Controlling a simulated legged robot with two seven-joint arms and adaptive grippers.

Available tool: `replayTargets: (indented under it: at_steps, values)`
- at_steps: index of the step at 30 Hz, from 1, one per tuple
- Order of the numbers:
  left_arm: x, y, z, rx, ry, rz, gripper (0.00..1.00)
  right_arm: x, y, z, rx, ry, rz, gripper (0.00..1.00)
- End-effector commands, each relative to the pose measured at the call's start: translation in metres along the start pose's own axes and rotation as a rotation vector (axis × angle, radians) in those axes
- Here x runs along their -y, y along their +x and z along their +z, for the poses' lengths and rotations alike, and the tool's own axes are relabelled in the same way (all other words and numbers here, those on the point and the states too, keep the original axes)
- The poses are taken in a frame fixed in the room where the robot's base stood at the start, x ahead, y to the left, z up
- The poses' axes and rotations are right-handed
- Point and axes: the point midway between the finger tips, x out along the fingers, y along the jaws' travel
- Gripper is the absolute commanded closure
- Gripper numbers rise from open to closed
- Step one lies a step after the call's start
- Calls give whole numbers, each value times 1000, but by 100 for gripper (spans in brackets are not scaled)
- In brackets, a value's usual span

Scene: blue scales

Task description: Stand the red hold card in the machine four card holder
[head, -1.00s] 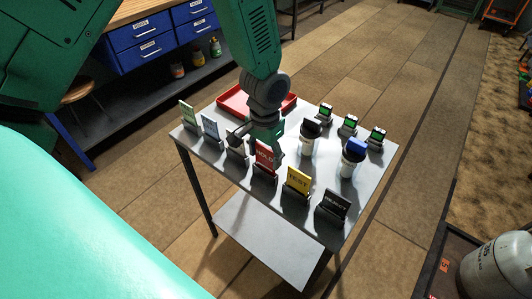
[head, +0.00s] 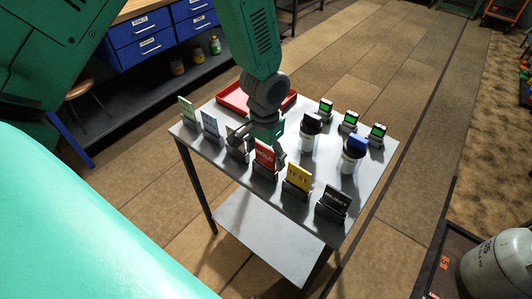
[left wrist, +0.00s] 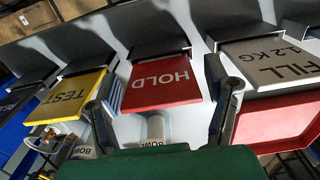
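The red hold card (head: 264,154) stands in a dark holder (head: 263,173) in the front row on the grey table. In the left wrist view the red card (left wrist: 162,82), lettered HOLD, has its far end in a dark holder (left wrist: 158,47). My left gripper (head: 259,151) is over the card from above. In the left wrist view its two fingers (left wrist: 163,98) are spread on either side of the card, with gaps visible, so it is open and not gripping. No label shows which holder is machine four. My right gripper is not in view.
Behind are jars (head: 353,155), small green-screened devices (head: 348,121) and a red tray (head: 232,98).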

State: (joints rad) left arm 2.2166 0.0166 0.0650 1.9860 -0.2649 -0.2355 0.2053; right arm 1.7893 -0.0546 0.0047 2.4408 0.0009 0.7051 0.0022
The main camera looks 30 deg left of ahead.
Motion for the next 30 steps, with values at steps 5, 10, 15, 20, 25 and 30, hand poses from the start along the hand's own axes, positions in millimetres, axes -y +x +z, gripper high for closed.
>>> replayTargets:
  at_steps: [5,10,15,20,25,30]
  values:
    - [0,0,0,0,0,0,24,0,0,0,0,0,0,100]
    - [0,-2,0,-1,0,0,24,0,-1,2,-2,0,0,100]
    - [0,-22,-1,-4,-1,0,24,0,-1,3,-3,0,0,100]
    - [0,-57,-2,-5,0,0,24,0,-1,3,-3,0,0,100]
    - [0,-91,-2,-3,-1,1,24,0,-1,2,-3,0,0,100]
    - [0,-112,-2,-1,1,0,24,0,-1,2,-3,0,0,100]
